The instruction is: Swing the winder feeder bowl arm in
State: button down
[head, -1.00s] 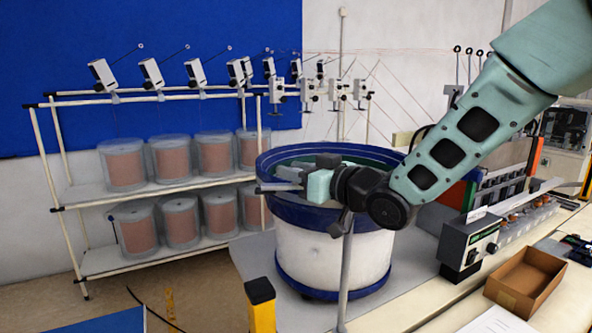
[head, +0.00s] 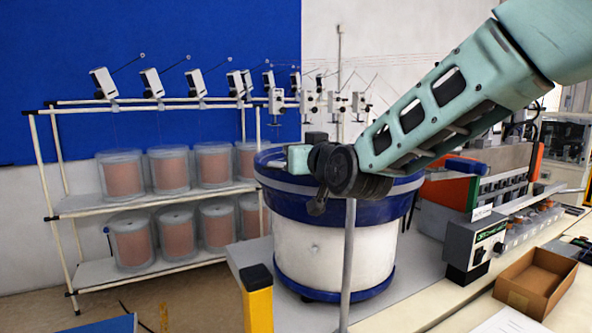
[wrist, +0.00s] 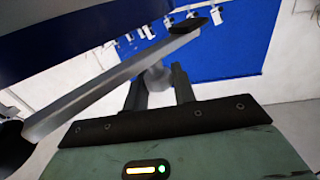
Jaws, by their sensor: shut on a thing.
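The winder feeder bowl (head: 335,255) has a white drum and a blue rim; it stands in the middle of the head view, and its blue side fills the upper left of the wrist view. The bowl arm (wrist: 105,88) is a grey bar running diagonally across the wrist view, with dark ends. My gripper (wrist: 158,88) is shut on a grey part of it, between the two dark fingers. In the head view my gripper (head: 298,157) is above the bowl's back left rim, its fingertips hidden. A grey post (head: 348,265) stands in front of the bowl.
A rack of copper spools (head: 170,170) stands at the left. A yellow post (head: 258,300) is at the front. A control box (head: 475,245) and an open cardboard box (head: 535,280) sit on the bench at the right. A blue piece (head: 467,166) sticks out right of the bowl.

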jog(key=w+d+m+g+h+p, duration=0.2)
jog(key=w+d+m+h+p, duration=0.4)
jog(key=m+h, duration=0.5)
jog(key=shift+w+d+r+g+h+p, duration=0.25)
jog(key=shift+d+h+p, duration=1.1)
jog(key=shift+h, duration=1.45)
jog(key=shift+f, duration=0.1)
jog(key=c, duration=1.2)
grip_release()
jog(key=shift+s, duration=0.1)
jog(key=shift+b+v, duration=3.6)
jog(key=shift+v, duration=5.1)
